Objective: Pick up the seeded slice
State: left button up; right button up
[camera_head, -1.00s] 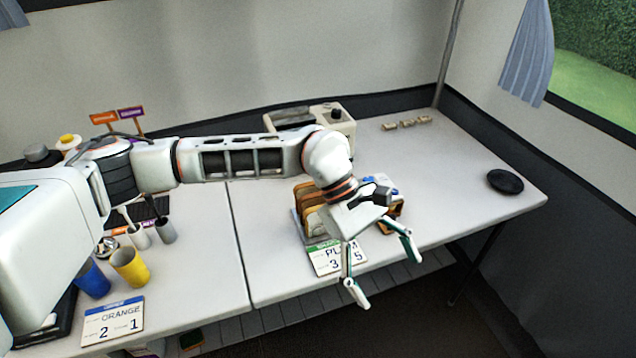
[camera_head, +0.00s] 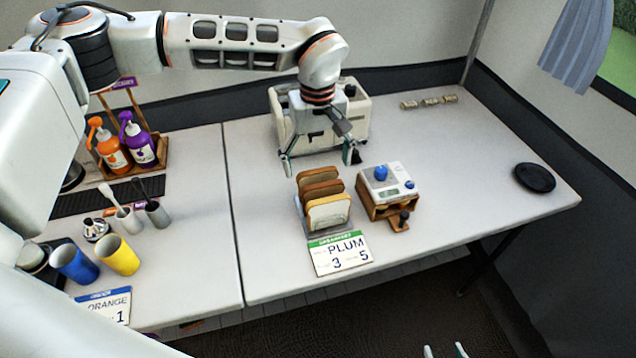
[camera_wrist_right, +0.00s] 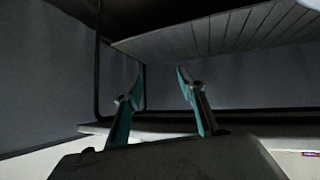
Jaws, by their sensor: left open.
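I cannot tell which one is seeded. My left gripper (camera_head: 320,164) is open and empty, just behind and above the slices, in front of the toaster (camera_head: 350,122). My right gripper (camera_head: 445,352) shows only its fingertips at the bottom edge, below the table; the right wrist view shows it (camera_wrist_right: 158,88) open and empty, under a table.
A black disc (camera_head: 534,178) lies far right. Cups (camera_head: 118,256) and bottles (camera_head: 113,150) fill the left table. The right table's middle right is clear.

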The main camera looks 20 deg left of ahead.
aim_at(317, 170)
pick_arm(q)
jog(key=f, duration=0.3)
jog(key=shift+s+f, duration=0.25)
jog(key=shift+f, duration=0.35)
jog(key=c, duration=0.9)
jog(key=shift+c, duration=0.2)
pick_arm(e)
jog(key=shift+w+r, duration=0.25)
jog(key=shift+w, duration=0.3)
pick_arm(q)
jog(key=shift+r, duration=0.2)
pick_arm(e)
jog(key=shift+s+f, duration=0.1)
jog(key=shift+s, duration=0.1)
